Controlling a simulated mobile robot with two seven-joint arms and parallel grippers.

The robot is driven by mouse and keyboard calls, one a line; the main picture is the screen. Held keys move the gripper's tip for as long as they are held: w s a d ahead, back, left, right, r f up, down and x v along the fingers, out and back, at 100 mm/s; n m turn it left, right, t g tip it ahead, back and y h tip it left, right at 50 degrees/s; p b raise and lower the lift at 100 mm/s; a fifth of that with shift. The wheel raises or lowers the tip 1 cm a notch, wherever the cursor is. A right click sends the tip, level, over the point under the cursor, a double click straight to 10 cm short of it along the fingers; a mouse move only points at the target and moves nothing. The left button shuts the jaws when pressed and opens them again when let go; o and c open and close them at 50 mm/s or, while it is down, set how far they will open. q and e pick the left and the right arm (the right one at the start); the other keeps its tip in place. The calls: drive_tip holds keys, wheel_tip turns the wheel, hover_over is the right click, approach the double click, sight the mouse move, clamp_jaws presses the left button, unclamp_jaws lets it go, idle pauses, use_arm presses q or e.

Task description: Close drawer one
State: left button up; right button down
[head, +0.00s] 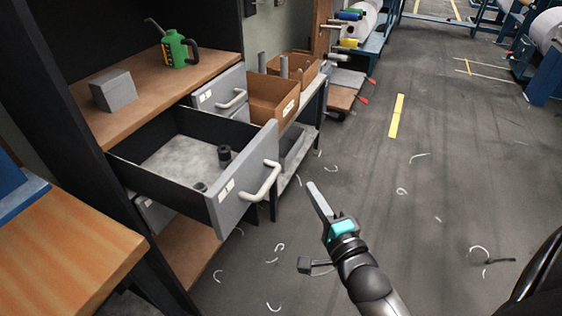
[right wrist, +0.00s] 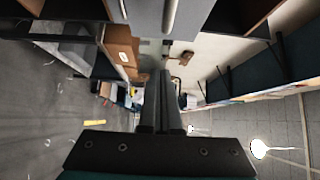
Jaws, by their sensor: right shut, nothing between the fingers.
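A grey drawer (head: 228,196) with a pale bar handle (head: 262,182) is pulled far out of the dark cabinet. Small dark cylinders (head: 224,154) lie or stand in it. Another grey drawer (head: 214,97) with a similar handle is partly out behind it. A third grey front (head: 154,213) shows low, below the open drawer. The number labels are too small to read. My right gripper (head: 313,190) is shut and empty, to the right of the open drawer's front and apart from it. Its shut fingers (right wrist: 160,100) show in the right wrist view, below a grey drawer front (right wrist: 142,16). My left gripper is not in view.
A green can (head: 178,50) and a grey block (head: 114,91) are on the cabinet's wooden shelf. Brown bins (head: 272,100) stand on a rack beyond the drawers. A wooden table (head: 60,250) is at the lower left. The floor to the right is mostly clear, with scattered pale scraps.

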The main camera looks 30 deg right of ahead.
sight(245, 140)
drive_tip(key=w, duration=0.4)
drive_tip(key=w+b, duration=0.1)
drive_tip(key=w, duration=0.3)
drive_tip(key=w+b, duration=0.1)
drive_tip(key=w, duration=0.3)
drive_tip(key=shift+w+a, duration=0.1)
drive_tip(key=shift+a, duration=0.15)
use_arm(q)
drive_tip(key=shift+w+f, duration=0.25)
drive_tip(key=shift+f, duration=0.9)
use_arm(e)
drive_tip(key=shift+w+a, duration=0.35)
drive_tip(key=shift+w, duration=0.05)
drive_tip(key=shift+w, duration=0.1)
drive_tip(key=w+a+b, duration=0.1)
drive_tip(key=w+a, duration=0.1)
drive_tip(key=w, duration=0.1)
drive_tip(key=w+a, duration=0.3)
drive_tip(key=shift+w+b, duration=0.2)
drive_tip(key=shift+b, duration=0.2)
drive_tip(key=shift+w+a, duration=0.25)
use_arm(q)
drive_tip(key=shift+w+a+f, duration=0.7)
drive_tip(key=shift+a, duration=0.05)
use_arm(e)
drive_tip(key=shift+s, duration=0.1)
